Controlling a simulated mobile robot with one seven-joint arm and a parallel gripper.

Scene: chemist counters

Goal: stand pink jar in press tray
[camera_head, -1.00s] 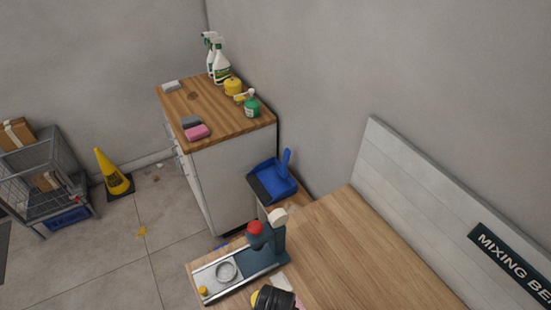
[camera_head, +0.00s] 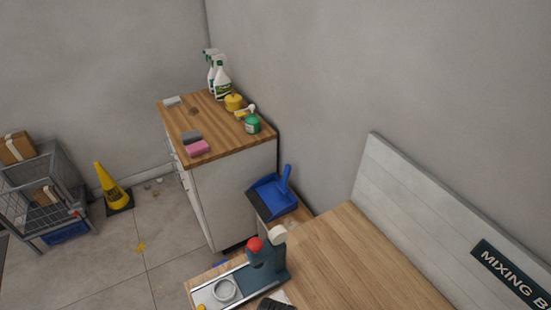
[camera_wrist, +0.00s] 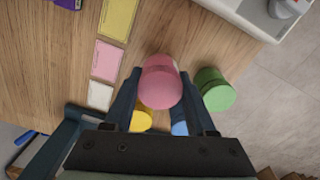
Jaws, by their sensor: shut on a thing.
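The pink jar (camera_wrist: 161,84) is between the fingers of my gripper (camera_wrist: 158,92) in the wrist view, lid toward the camera. My gripper is shut on it. I cannot tell whether its base touches the bench. The press (camera_head: 270,268), dark teal with a red knob, stands at the near end of the mixing bench in the head view. Its pale tray (camera_head: 238,290) has a round ring (camera_head: 225,289) that looks empty. The pink jar is not visible in the head view.
In the wrist view a green jar (camera_wrist: 215,90) stands close right of the pink jar. Blue (camera_wrist: 179,122) and yellow (camera_wrist: 141,121) jars show partly behind the fingers. Pink (camera_wrist: 107,60) and yellow (camera_wrist: 117,19) cards lie left. The bench (camera_head: 345,255) is bare toward the backboard.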

